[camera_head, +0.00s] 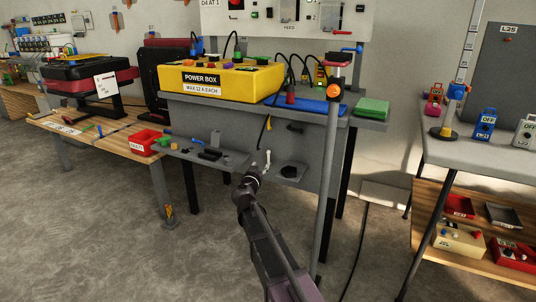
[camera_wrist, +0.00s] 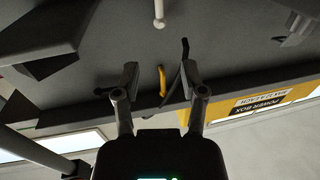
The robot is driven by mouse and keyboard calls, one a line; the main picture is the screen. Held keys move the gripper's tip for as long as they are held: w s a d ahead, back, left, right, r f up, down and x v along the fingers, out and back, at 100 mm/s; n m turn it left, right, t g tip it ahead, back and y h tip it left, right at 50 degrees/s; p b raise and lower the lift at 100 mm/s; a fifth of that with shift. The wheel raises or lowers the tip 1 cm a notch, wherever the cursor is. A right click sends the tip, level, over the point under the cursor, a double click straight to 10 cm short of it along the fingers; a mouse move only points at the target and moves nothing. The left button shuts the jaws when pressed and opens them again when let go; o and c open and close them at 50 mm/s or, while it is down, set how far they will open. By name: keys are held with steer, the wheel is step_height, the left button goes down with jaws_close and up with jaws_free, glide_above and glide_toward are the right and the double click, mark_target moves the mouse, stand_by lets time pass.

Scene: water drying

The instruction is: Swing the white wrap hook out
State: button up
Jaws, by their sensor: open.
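The white wrap hook (camera_head: 267,159) is a short pale peg at the grey bench front, just beyond my gripper (camera_head: 256,171). In the wrist view the white hook (camera_wrist: 158,12) hangs from the top edge of the picture, with a rounded end. My gripper (camera_wrist: 160,74) is open and empty, its two fingers apart below the hook's end in that picture, not touching it. A yellow curved piece (camera_wrist: 162,84) shows between the fingers, farther back. A black hook-like piece (camera_wrist: 185,48) is near the right finger. The white hook's far end is cut off in the wrist view.
The yellow power box (camera_head: 220,78) stands on the bench above. A grey shelf (camera_head: 228,163) with small parts is left of my gripper, and a small ledge (camera_head: 290,172) is to its right. A grey post (camera_head: 329,170) stands farther right. The floor in front is open.

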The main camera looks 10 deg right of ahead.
mark_target(268, 153)
steer(key=x, duration=1.1)
steer(key=shift+w+d, duration=0.15)
steer(key=shift+w, duration=0.2)
jaws_close()
